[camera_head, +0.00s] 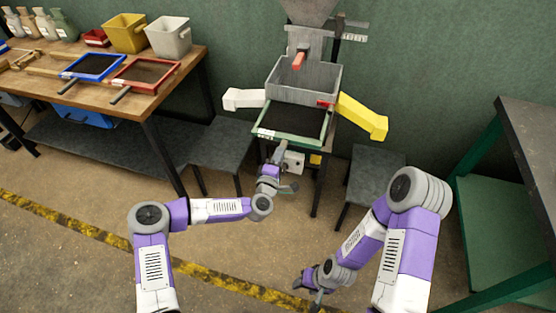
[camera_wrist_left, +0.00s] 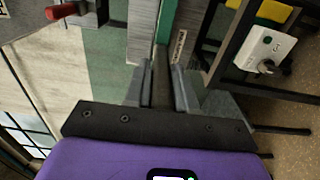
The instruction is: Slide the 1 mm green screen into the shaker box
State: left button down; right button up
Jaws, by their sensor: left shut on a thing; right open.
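The green-framed screen (camera_head: 328,132) with dark mesh lies roughly level at the front of the grey shaker box (camera_head: 288,80). Its far edge meets the box's lower front; I cannot tell how far it is inside. My left gripper (camera_head: 279,154) is shut on the screen's handle, at the near side of the frame. In the left wrist view the fingers (camera_wrist_left: 163,88) close around the dark handle, and a strip of green frame (camera_wrist_left: 166,22) with a white label shows beyond. My right gripper (camera_head: 314,284) is open and empty, low over the floor, away from the screen.
A white chute (camera_head: 243,98) and a yellow chute (camera_head: 362,116) flank the box. A control box (camera_head: 293,162) sits below the screen. The left bench (camera_head: 150,98) holds a blue-framed screen (camera_head: 93,67), a red-framed screen (camera_head: 146,73) and bins. A green-framed table (camera_head: 500,205) stands right.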

pick_arm(q)
jog(key=shift+w+r, duration=0.1)
jog(key=shift+w, duration=0.1)
dwell(0.3)
jog(key=shift+b+x, duration=1.4)
jog(key=shift+x, duration=1)
jog(key=shift+w, duration=0.15)
jog(key=b, duration=0.3)
send_near(292, 121)
jog(key=shift+w+d+r, duration=0.15)
jog(key=shift+w+d, duration=0.25)
jog(key=shift+w, duration=0.35)
jog(key=shift+x, duration=3.95)
jog(key=shift+w, duration=0.15)
